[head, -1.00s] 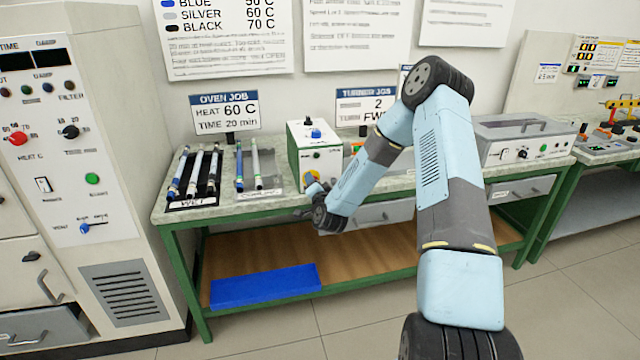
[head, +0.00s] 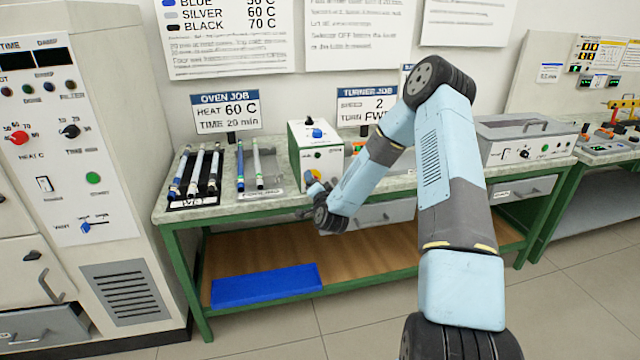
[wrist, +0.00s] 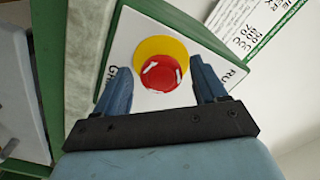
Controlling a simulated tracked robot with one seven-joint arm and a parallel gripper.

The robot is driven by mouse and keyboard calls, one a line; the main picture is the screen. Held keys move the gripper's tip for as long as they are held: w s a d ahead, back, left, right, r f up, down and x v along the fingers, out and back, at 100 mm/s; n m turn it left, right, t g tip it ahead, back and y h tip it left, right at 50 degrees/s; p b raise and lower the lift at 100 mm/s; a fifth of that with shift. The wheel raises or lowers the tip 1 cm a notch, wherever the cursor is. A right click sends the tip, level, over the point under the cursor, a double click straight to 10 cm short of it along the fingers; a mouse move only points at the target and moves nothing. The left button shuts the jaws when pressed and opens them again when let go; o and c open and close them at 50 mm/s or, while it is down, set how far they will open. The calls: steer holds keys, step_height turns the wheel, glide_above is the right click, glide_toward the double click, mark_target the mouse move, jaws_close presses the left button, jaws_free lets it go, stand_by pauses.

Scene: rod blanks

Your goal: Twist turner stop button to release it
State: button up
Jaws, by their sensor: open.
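The turner stop button is a red round knob (wrist: 161,73) with white marks on a yellow disc (wrist: 158,48), on a white panel in the wrist view. My gripper (wrist: 166,82) is open, with one blue finger on each side of the red knob; whether the fingers touch it I cannot tell. In the head view the turner is a green and white box (head: 309,150) on the bench, with a blue knob on top. My gripper (head: 314,187) is at its front, and the stop button is mostly hidden there by the gripper and wrist.
The green bench (head: 225,208) carries a rack of rods (head: 196,172) and another tray with rods (head: 259,185) left of the turner. A grey lidded box (head: 521,140) stands at the right. A blue mat (head: 265,286) lies on the lower shelf.

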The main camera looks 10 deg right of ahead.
steer(key=s, duration=1.3)
steer(key=shift+s, duration=0.3)
steer(key=s+r+n+g, duration=0.4)
steer(key=r+n, duration=0.1)
steer(key=r, duration=0.5)
steer(key=s+r+n+g, duration=0.3)
steer(key=r+n, duration=0.1)
steer(key=r, duration=0.5)
steer(key=s+r+g, duration=0.1)
steer(key=s+r, duration=0.3)
steer(key=s, duration=0.5)
steer(key=s+d+r+n+g, duration=0.1)
steer(key=s+r, duration=0.3)
steer(key=s, duration=0.5)
steer(key=s+d+r+g, duration=0.1)
steer(key=s+r+g, duration=0.2)
steer(key=s, duration=0.7)
steer(key=shift+r+n, duration=0.3)
steer(key=shift+r, duration=0.1)
